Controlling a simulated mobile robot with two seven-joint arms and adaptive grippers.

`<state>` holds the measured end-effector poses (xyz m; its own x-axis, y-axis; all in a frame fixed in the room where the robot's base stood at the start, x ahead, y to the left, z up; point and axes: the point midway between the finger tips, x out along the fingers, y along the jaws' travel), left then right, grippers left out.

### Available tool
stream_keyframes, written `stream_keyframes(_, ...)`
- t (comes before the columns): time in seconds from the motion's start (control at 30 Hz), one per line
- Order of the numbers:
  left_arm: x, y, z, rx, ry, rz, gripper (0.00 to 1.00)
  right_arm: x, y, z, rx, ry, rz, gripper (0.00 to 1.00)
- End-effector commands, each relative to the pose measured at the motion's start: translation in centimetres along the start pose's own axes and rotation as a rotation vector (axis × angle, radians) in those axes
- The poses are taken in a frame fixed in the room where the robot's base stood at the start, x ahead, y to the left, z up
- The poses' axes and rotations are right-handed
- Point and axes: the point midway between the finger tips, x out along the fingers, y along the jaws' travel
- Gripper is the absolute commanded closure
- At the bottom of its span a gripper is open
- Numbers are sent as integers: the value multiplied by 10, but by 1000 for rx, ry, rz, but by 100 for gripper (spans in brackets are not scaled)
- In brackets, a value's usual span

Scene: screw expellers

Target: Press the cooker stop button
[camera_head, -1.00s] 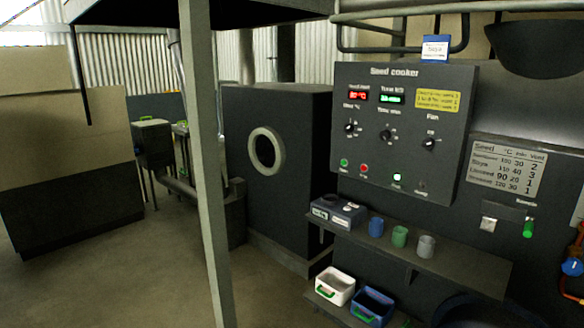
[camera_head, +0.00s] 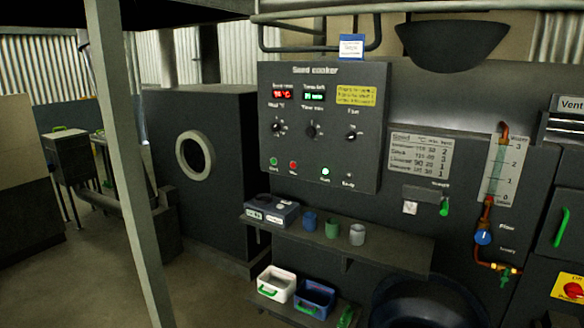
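The seed cooker control panel (camera_head: 320,125) is a dark upright box on the wall, right of centre. Along its lower edge sit a green button (camera_head: 273,161), a red button (camera_head: 293,165) that looks like the stop button, a brightly lit green lamp (camera_head: 325,171) and a dark one at the right. The small labels are too blurred to read surely. Above them are three knobs, a red display (camera_head: 283,94) and a green display (camera_head: 314,96). Neither of my grippers shows in the view.
A shelf (camera_head: 390,250) below the panel bears a scale-like box (camera_head: 271,211) and three cups. White (camera_head: 277,284) and blue (camera_head: 314,298) bins stand lower. A grey post (camera_head: 128,170) rises at left. A flow gauge (camera_head: 503,170) and red knob (camera_head: 572,289) are at right. Floor at lower left is open.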

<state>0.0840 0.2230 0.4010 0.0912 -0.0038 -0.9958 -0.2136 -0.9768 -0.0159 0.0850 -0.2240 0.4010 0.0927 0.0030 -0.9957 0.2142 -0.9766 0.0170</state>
Motion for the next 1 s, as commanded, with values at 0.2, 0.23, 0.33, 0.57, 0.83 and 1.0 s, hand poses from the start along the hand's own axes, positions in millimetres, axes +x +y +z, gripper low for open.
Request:
stream_keyframes(0.2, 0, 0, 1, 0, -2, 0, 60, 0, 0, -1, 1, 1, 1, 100)
stream_keyframes(0.23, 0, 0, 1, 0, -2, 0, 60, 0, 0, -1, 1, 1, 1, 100)
stream_keyframes(0.33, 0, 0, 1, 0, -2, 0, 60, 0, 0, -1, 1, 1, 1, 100)
stream_keyframes(0.57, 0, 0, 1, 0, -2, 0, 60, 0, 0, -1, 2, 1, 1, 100)
stream_keyframes(0.83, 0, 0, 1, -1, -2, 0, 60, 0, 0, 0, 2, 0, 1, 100)
stream_keyframes(1.0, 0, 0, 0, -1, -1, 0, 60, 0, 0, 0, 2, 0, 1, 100)
